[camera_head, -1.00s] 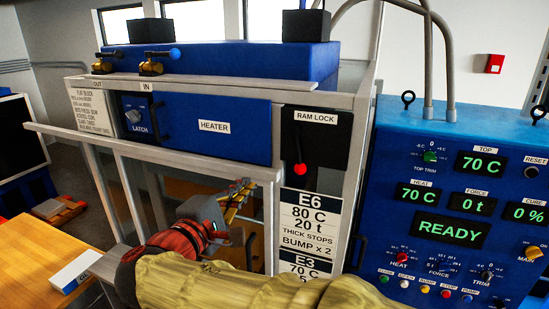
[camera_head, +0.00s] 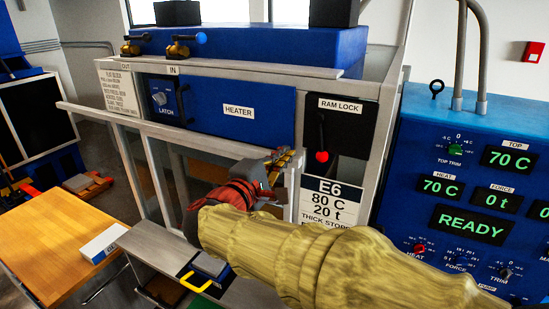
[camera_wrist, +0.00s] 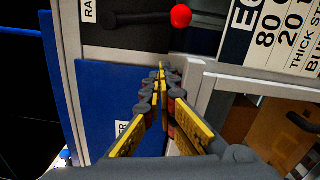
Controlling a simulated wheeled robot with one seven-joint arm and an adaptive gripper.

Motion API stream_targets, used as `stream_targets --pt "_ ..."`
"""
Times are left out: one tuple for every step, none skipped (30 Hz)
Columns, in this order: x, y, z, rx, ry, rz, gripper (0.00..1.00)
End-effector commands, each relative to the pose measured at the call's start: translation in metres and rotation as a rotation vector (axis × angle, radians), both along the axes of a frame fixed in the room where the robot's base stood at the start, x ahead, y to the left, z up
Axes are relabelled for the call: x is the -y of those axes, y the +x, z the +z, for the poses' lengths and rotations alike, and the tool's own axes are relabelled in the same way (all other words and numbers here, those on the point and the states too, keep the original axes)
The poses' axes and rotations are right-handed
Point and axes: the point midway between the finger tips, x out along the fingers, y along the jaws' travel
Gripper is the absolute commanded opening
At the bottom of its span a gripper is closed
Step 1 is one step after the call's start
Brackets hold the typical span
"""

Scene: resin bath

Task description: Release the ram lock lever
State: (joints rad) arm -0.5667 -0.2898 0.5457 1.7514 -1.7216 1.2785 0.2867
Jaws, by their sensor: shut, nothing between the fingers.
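The ram lock lever is a short dark rod with a red ball knob (camera_head: 322,156), hanging down on the black RAM LOCK panel (camera_head: 342,122). The knob also shows at the top of the wrist view (camera_wrist: 181,16). My gripper (camera_head: 290,156) is shut and empty, just left of the knob in the head view, its yellow-edged fingers pointing toward the panel. In the wrist view the fingertips (camera_wrist: 161,68) sit below the knob, over the pale frame beside the blue heater panel. The fingers are apart from the lever.
The blue HEATER panel (camera_head: 239,108) is left of the lever, and an E6 sign (camera_head: 331,200) hangs below it. The blue control box (camera_head: 460,180) reads READY at right. A wooden table (camera_head: 50,235) and a yellow-handled block (camera_head: 207,272) are at lower left.

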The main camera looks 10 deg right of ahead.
Motion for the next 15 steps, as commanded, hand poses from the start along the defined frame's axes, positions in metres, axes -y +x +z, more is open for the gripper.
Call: stream_targets --pt "0.008 0.008 0.002 -0.002 -0.002 -0.005 0.00" --pt "0.011 0.013 0.001 -0.002 -0.002 -0.004 0.00" --pt "0.016 0.018 0.002 -0.003 -0.002 -0.005 0.00" --pt "0.019 0.022 0.002 -0.001 -0.001 -0.004 0.00" --pt "0.024 0.020 0.004 0.000 0.000 -0.003 0.00" --pt "0.029 0.016 0.005 0.000 0.000 -0.002 0.00" --pt "0.033 0.014 0.006 0.000 0.000 -0.002 0.00" --pt "0.036 0.012 0.006 0.000 0.000 -0.002 0.00" --pt "0.041 0.010 0.006 -0.001 0.000 -0.002 0.00" --pt "0.043 0.009 0.007 -0.001 0.000 -0.002 0.00" --pt "0.045 0.008 0.007 0.000 -0.001 -0.001 0.00" --pt "0.048 0.007 0.007 0.000 -0.001 -0.001 0.00" --pt "0.049 0.006 0.007 -0.001 -0.001 0.000 0.00" --pt "0.050 0.005 0.007 -0.001 -0.002 0.000 0.00" --pt "0.051 0.005 0.007 -0.001 -0.002 0.000 0.00"
